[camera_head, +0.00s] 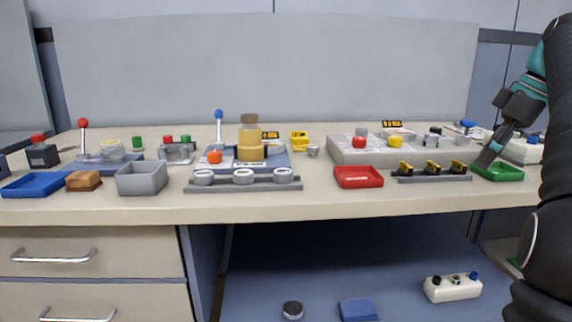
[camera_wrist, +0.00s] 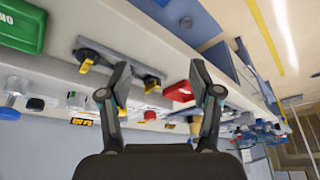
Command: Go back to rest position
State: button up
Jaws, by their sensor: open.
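My gripper (camera_head: 489,156) is at the right of the head view, its fingers pointing down and left beside the green tray (camera_head: 499,171). In the wrist view my gripper (camera_wrist: 164,88) has its two fingers spread wide with nothing between them. The wrist view is strongly tilted, with the bench running diagonally behind the fingers. The green tray (camera_wrist: 22,25) shows at its upper left. A rail with black and yellow parts (camera_head: 431,174) lies left of the green tray, and I see it behind the fingers in the wrist view (camera_wrist: 100,52).
A red tray (camera_head: 358,177), a rail with white round parts (camera_head: 243,184), a grey bin (camera_head: 142,178) and a blue tray (camera_head: 33,184) line the front edge. A jar with amber contents (camera_head: 250,137) stands mid-bench. A white box (camera_head: 453,287) lies on the lower blue surface.

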jog(key=s+a+f+m+h, duration=0.1)
jog(key=s+a+f+m, duration=0.25)
jog(key=a, duration=0.45)
jog(key=s+a+f+m+h, duration=0.1)
jog(key=s+a+f+m, duration=0.2)
jog(key=a, duration=0.5)
jog(key=s+a+f+m+t, duration=0.1)
jog(key=s+a+f, duration=0.2)
jog(key=f, duration=0.3)
jog(key=s+a+f, duration=0.2)
jog(key=s+f, duration=0.3)
jog(key=f, duration=0.2)
jog(key=s+a+f+m+t+h, duration=0.1)
jog(key=s+a+f, duration=0.2)
jog(key=s+f, duration=0.2)
jog(key=shift+a+f+m+t, duration=0.3)
jog(key=shift+a+f+m, duration=0.05)
jog(key=shift+f, duration=0.6)
